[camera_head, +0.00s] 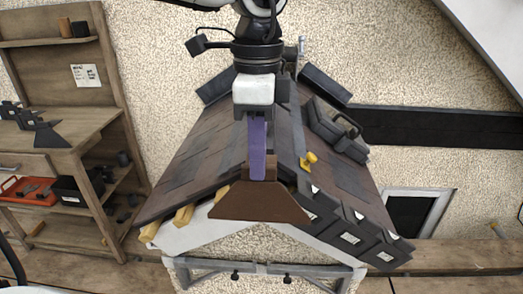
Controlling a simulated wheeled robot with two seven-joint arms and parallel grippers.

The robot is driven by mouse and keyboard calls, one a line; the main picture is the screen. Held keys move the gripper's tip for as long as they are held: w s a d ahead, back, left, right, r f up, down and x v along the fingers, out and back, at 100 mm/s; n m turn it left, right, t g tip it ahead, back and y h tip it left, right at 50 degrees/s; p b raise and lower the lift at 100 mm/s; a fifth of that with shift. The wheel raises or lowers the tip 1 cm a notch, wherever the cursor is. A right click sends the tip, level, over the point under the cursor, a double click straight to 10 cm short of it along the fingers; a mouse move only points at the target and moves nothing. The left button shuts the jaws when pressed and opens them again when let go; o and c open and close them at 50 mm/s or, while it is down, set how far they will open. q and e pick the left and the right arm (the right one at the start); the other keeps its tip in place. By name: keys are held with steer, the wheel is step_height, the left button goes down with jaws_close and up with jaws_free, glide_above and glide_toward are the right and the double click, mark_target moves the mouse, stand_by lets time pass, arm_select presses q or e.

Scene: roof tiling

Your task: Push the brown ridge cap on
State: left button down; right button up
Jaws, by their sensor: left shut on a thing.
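The brown ridge cap (259,203) is at the near gable end of the small roof (210,150). It straddles the peak, its wide flared end facing me. My left gripper (257,176) comes down from the top of the picture, over the ridge. Its long purple finger reaches the upper part of the cap, and it is shut on the cap. The far finger and the exact grip are hidden. I cannot tell whether the cap is fully seated on the ridge. My right gripper is not in view.
Dark stepped verge pieces (348,233) run down the right gable edge; yellow batten ends (183,214) show at the left. A yellow-handled tool (309,160) and a dark toolbox-like object (338,130) lie on the right slope. A wooden workbench (62,135) stands at left.

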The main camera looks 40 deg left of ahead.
arm_select(q)
steer(key=shift+w+a+r+p, duration=0.2)
steer(key=shift+w+p, duration=0.1)
steer(key=shift+p, duration=0.1)
steer(key=shift+w+a+f, duration=0.15)
steer(key=shift+w+a+b, duration=0.4)
steer(key=shift+w, duration=0.25)
stand_by(0.7)
steer(key=shift+w+a, duration=0.25)
steer(key=shift+w+a+p, duration=0.15)
steer(key=shift+w+a, duration=0.15)
steer(key=shift+w, duration=0.2)
steer(key=shift+w+a+p, duration=0.15)
steer(key=shift+w+a, duration=0.15)
steer(key=shift+w, duration=0.2)
stand_by(1.5)
steer(key=c, duration=1.7)
jaws_free()
steer(key=shift+c, duration=0.2)
